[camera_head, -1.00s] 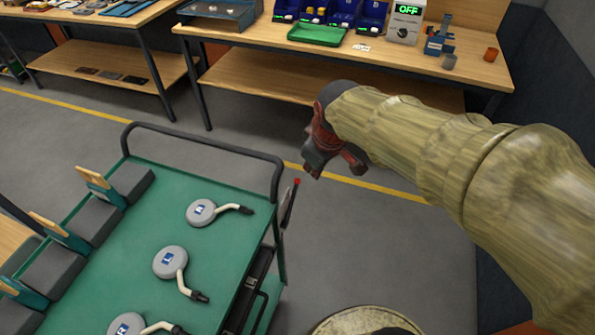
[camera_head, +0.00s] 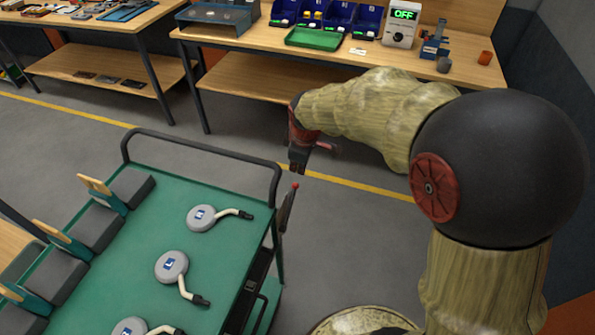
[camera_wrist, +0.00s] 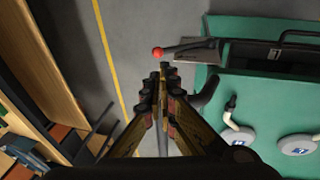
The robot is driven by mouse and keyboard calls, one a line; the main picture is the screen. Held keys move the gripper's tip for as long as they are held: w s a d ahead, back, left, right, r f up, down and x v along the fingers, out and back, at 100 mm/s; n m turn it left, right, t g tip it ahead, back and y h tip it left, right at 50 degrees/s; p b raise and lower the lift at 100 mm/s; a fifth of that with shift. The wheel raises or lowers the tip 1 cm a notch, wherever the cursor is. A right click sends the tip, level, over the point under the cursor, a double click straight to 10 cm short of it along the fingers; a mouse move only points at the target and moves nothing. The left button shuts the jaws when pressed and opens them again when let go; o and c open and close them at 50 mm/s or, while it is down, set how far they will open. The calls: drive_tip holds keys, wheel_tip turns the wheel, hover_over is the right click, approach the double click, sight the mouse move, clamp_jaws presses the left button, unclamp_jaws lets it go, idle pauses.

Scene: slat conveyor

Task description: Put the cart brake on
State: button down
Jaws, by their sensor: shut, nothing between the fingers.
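The green cart (camera_head: 150,240) stands at the lower left in the head view, with its dark push rail at the far end. The brake lever (camera_head: 287,207) is a dark bar with a red knob on the cart's right side, standing steeply up in that view. In the wrist view the lever (camera_wrist: 190,47) and its red knob lie just beyond my fingertips. My gripper (camera_head: 298,168) is shut and empty, a little above and beyond the knob in the head view. In the wrist view the closed fingertips (camera_wrist: 163,70) are close to the knob; I cannot tell whether they touch.
Several grey round parts with curved stems (camera_head: 202,218) lie on the cart top, beside grey blocks (camera_head: 95,228) along its left edge. A workbench (camera_head: 340,55) with blue bins stands behind. Open grey floor with a yellow line lies between bench and cart.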

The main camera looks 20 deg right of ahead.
sight(295, 185)
drive_tip(key=b+x, duration=0.3)
drive_tip(key=x, duration=0.9)
drive_tip(key=shift+f, duration=0.15)
drive_tip(key=shift+w+d, duration=0.1)
